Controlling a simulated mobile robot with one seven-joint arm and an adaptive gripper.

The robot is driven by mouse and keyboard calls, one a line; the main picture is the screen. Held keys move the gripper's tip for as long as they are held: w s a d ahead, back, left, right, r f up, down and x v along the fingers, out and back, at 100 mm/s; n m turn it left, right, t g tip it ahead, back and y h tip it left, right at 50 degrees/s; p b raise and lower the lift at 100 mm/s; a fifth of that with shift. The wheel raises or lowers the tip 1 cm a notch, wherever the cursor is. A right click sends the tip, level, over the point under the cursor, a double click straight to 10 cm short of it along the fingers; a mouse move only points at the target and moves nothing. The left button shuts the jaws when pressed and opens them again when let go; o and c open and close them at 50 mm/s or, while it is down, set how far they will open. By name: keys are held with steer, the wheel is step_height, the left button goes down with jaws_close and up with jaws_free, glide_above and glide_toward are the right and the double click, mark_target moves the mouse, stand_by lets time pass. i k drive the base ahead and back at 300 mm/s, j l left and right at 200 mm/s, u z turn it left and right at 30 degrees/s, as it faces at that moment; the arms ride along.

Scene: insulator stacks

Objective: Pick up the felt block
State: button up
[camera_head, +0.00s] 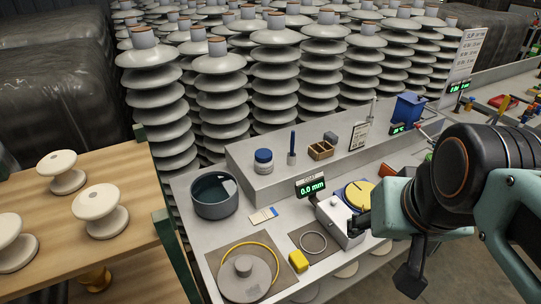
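A small grey-blue block (331,137) sits on the raised shelf of the bench, behind a small wooden box; it looks like the felt block, but its material is too small to tell. A yellow block (298,261) lies on the lower bench surface, beside a pale ring. My gripper (386,250) is at the right, over the front of the bench. Its dark fingers are spread apart, with nothing seen between them. It is apart from both blocks.
A wooden box (320,150), blue jar (263,161) and blue upright tool (291,148) stand on the shelf. A gauge reading 0.0 mm (311,187), dark pot (214,196), yellow disc (357,195) and round plate (244,284) crowd the bench. Insulator stacks (275,75) rise behind.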

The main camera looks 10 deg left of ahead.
mark_target(329, 136)
steer(key=u, duration=0.3)
steer(key=i+l+u, duration=0.1)
steer(key=l, duration=0.3)
steer(key=i+l+u, duration=0.1)
steer(key=l, duration=0.3)
steer(key=i+l+u, duration=0.1)
steer(key=i+l, duration=0.15)
steer(key=l, duration=0.15)
steer(key=i+l+u, duration=0.1)
steer(key=l, duration=0.3)
steer(key=i+l+u, duration=0.1)
steer(key=l, duration=0.35)
steer(key=i+l, duration=0.1)
steer(key=l, duration=0.35)
steer(key=i+u, duration=0.05)
